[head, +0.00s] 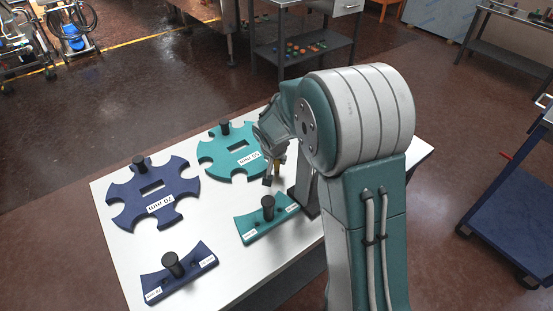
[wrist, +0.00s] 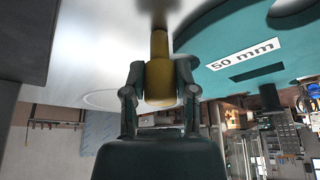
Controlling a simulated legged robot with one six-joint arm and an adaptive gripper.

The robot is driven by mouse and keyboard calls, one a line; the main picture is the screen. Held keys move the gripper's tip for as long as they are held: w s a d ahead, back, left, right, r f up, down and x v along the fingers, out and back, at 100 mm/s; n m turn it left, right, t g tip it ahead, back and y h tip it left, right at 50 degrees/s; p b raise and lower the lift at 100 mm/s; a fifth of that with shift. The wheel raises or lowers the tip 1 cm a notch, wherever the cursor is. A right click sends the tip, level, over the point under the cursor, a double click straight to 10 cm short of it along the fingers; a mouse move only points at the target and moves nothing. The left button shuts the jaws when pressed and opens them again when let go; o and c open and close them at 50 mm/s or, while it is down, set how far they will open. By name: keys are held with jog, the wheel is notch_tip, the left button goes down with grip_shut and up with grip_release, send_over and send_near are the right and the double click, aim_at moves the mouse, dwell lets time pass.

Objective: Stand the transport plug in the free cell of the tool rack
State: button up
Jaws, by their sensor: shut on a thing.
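My gripper (head: 275,173) is above the white table, beside the teal star-shaped plate. In the wrist view my gripper (wrist: 160,84) is shut on a brass-yellow cylinder (wrist: 159,67), which I take for the transport plug. The plug sits between the two fingers, with a narrower end pointing away from the palm. A grey upright piece (head: 304,188) stands right of my gripper, partly hidden by my arm.
The white table (head: 215,233) holds a teal star plate (head: 213,152), a blue star plate (head: 173,187), a small teal plate (head: 250,228) and a small blue plate (head: 190,275), each with a black knob. White surface lies bare between them. A blue cart (head: 515,190) stands at right.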

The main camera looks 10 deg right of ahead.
jog(key=o, duration=0.8)
jog(key=shift+o, duration=0.2)
